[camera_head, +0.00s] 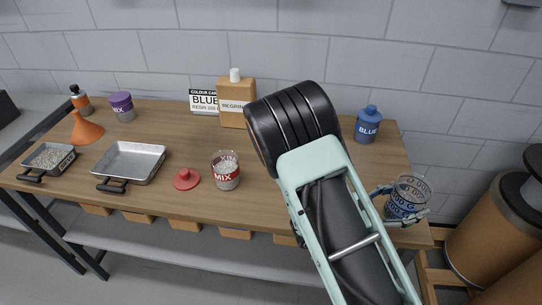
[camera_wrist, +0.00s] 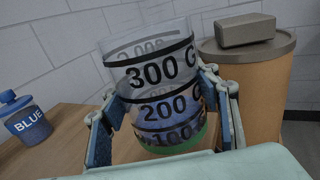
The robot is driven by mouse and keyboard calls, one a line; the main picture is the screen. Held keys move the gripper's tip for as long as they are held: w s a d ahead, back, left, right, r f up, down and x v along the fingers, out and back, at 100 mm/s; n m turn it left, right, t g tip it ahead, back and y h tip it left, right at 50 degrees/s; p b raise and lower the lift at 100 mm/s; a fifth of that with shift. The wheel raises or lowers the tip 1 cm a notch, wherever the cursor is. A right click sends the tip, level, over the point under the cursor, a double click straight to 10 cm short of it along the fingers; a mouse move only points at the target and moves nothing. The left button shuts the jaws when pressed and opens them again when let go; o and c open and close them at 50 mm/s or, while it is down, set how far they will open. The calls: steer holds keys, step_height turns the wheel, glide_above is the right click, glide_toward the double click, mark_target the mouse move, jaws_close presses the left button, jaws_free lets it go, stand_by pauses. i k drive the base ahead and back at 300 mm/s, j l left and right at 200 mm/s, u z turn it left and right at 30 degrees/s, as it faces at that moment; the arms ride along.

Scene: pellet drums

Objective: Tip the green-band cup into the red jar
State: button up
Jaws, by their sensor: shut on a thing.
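The green-band cup is a clear measuring cup with black gram marks and a green band at its base. It shows in the wrist view (camera_wrist: 160,75) and at the right end of the table in the head view (camera_head: 412,186). My gripper (camera_head: 402,204) is shut on it, with one finger on each side. The cup looks roughly upright, and something bluish shows in its lower part. The red jar (camera_head: 226,174) is clear with a red MIX label and holds pale pellets. It stands open mid-table, well left of my gripper. A red lid (camera_head: 186,179) lies beside it.
A blue bottle (camera_head: 367,125) stands behind my arm. A tan bottle (camera_head: 237,103) and a sign (camera_head: 203,101) are at the back. Metal pans (camera_head: 130,162), an orange funnel (camera_head: 86,129) and a purple-lidded jar (camera_head: 122,106) are left. Drums (camera_head: 490,235) stand right of the table.

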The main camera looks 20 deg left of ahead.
mark_target(225, 164)
steer(key=k+j, duration=0.1)
steer(key=j, duration=0.2)
steer(key=k+j, duration=0.1)
steer(key=j, duration=0.55)
steer(key=k+j, duration=0.1)
steer(key=j, duration=0.65)
steer(key=k+j, duration=0.1)
steer(key=j, duration=0.9)
steer(key=i+j, duration=0.35)
